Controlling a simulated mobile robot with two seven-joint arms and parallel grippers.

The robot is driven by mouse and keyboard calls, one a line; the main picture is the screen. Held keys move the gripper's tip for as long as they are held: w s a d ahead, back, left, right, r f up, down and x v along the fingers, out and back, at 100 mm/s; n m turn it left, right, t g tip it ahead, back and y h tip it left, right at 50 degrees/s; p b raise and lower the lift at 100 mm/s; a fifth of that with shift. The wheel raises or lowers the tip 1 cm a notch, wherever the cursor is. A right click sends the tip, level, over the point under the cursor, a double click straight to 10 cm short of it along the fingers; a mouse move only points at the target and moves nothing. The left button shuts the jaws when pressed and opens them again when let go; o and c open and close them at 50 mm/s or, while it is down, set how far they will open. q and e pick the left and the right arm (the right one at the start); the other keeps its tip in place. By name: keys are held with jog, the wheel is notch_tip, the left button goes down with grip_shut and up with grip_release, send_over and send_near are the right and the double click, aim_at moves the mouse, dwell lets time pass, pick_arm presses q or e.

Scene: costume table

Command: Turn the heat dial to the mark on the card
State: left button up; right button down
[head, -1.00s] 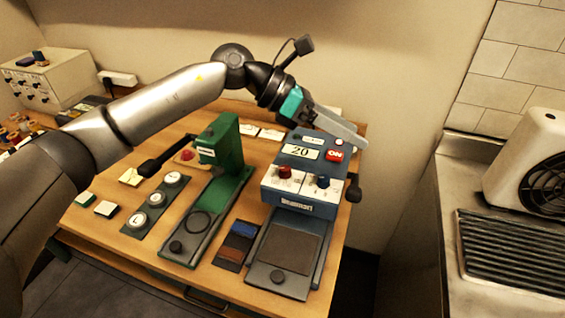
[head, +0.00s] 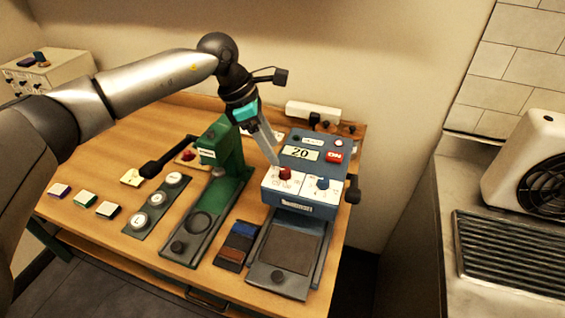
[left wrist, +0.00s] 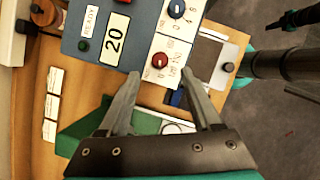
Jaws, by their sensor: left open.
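A blue heat-press machine (head: 318,143) stands on the table, its display reading 20. Its white front panel has a red dial (head: 285,173) on the left and a blue dial (head: 322,183) on the right. I cannot read which is labelled heat. My left gripper (head: 275,160) is open, pointing down at the red dial. In the left wrist view the red dial (left wrist: 160,60) lies just beyond and between the open fingertips (left wrist: 161,75); no contact is clear. The blue dial (left wrist: 176,9) is at the top. White cards (left wrist: 53,105) lie beside the machine; their marks are unreadable.
A green press (head: 225,150) with a black handle stands left of the blue machine. A white power strip (head: 313,110) is behind.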

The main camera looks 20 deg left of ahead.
aim_at(285, 170)
pick_arm(q)
jog(key=x, duration=0.6)
jog(key=shift+d+f, duration=0.15)
jog(key=shift+f, duration=0.2)
grip_shut()
